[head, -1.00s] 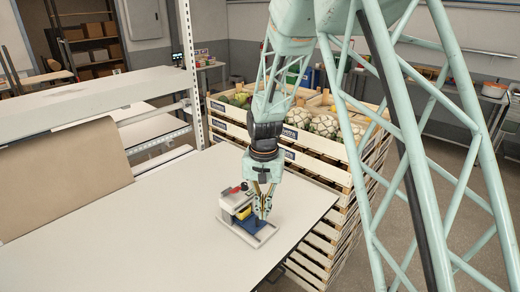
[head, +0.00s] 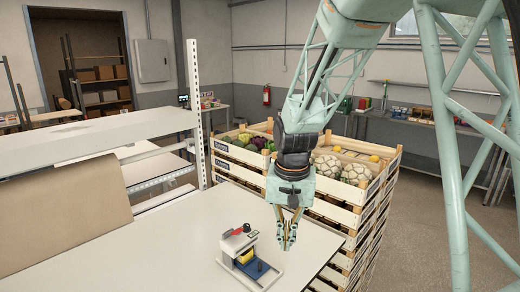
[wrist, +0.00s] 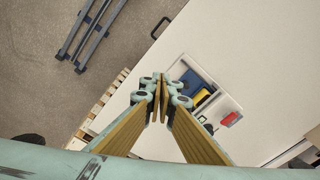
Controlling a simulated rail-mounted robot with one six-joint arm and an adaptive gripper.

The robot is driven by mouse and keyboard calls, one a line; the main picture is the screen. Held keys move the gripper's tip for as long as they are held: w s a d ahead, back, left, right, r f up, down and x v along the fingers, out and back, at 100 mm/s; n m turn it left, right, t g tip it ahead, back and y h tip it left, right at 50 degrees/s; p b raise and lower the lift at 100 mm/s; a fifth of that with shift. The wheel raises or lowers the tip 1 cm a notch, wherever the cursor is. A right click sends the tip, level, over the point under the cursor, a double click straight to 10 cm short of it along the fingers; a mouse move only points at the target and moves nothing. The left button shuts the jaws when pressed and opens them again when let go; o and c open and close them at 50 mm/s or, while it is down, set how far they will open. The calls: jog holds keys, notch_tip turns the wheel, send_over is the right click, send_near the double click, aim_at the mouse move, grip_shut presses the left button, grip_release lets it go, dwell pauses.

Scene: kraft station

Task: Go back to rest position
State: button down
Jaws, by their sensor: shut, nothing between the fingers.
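My gripper (head: 286,246) is shut and empty, pointing down above the right part of the white table. In the wrist view my gripper (wrist: 161,86) has its fingertips together, with nothing between them. A small white device (head: 238,243) with a red part on top, a yellow part and a blue plate stands on the table, just left of and below my gripper in the head view. The device also shows in the wrist view (wrist: 233,103), partly hidden behind the fingers. My gripper looks apart from it.
Stacked wooden crates (head: 341,216) with vegetables stand right behind the table's far edge, close to my arm. A white shelf frame (head: 196,110) and a brown board (head: 60,205) are at the left. The table (head: 150,262) is bare left of the device. Open floor lies at the right.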

jog(key=s+d+r+b, duration=0.2)
jog(key=s+d+r, duration=0.3)
jog(key=s+r, duration=0.35)
jog(key=s+d+r+n+t+b, duration=0.1)
jog(key=s+d+b, duration=0.2)
jog(key=s, duration=1.1)
jog(key=s+d+r+n+t+b, duration=0.1)
jog(key=s+d, duration=0.4)
jog(key=s, duration=0.9)
jog(key=shift+s+d+r+t+b, duration=0.3)
jog(key=shift+t+b, duration=0.3)
jog(key=shift+b, duration=0.65)
jog(key=c, duration=3.4)
grip_release()
